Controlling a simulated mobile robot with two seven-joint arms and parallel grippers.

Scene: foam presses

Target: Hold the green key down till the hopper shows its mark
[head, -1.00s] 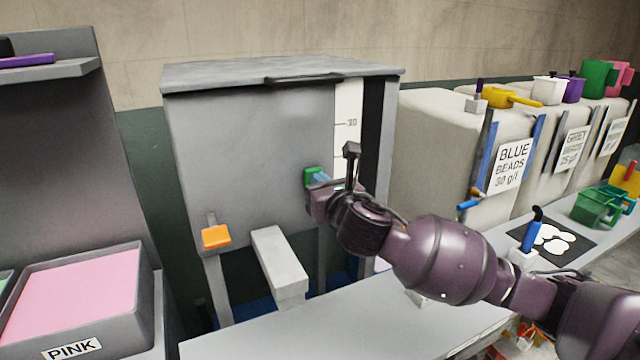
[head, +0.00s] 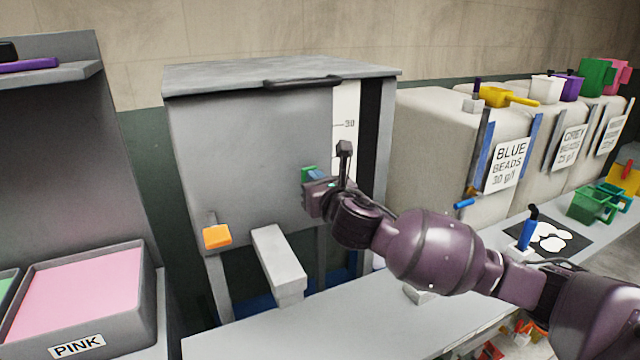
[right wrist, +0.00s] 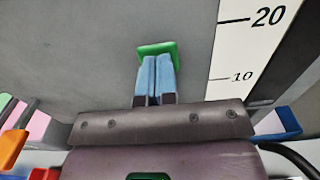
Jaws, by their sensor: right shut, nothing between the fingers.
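The green key (head: 308,173) is on the front of the grey hopper (head: 250,150). It also shows in the right wrist view (right wrist: 158,48). My right gripper (right wrist: 156,62) is shut and empty, its blue fingertips at the green key and seeming to touch it. I cannot tell how far the key is pushed in. In the head view my right gripper (head: 316,178) partly covers the key. The white scale strip (head: 346,115) on the hopper shows 30 in the head view, and 20 and 10 in the right wrist view. No coloured fill shows beside the strip. My left gripper is not in view.
A grey table (head: 350,318) runs below my right arm. A tray labelled PINK (head: 148,285) is at left. Bead bins with a BLUE BEADS sign (head: 510,165) stand at right.

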